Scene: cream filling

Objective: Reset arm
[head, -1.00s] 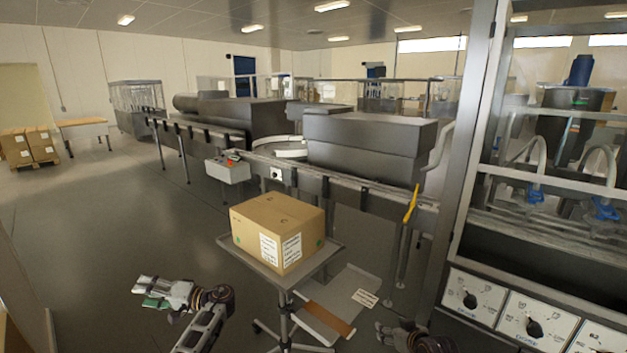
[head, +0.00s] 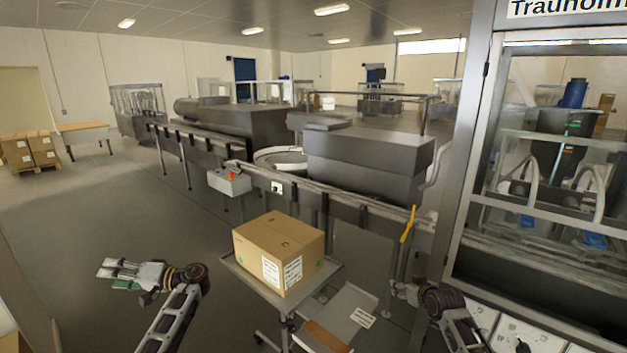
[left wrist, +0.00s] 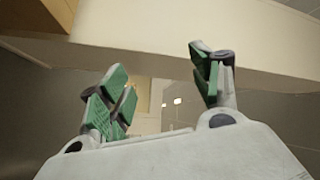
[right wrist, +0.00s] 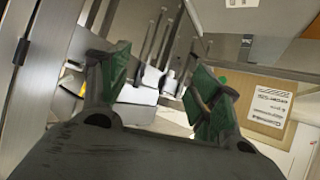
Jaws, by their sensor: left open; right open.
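My left gripper (head: 122,272) is open and empty in the lower left of the head view, above the bare floor and to the left of the box stand. Its two green-padded fingers are spread in the left wrist view (left wrist: 160,88). My right gripper (head: 402,290) is at the lower right of the head view, to the right of the box stand and in front of the filling machine. In the right wrist view (right wrist: 158,80) its green-padded fingers are apart with nothing held between them.
A cardboard box (head: 277,248) sits on a small wheeled stand (head: 240,265) between my arms. A metal tray-like surface (head: 352,308) lies low beside it. The conveyor (head: 330,195) runs behind, and the glass-fronted machine (head: 470,160) stands close on the right. The floor at left (head: 90,210) is clear.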

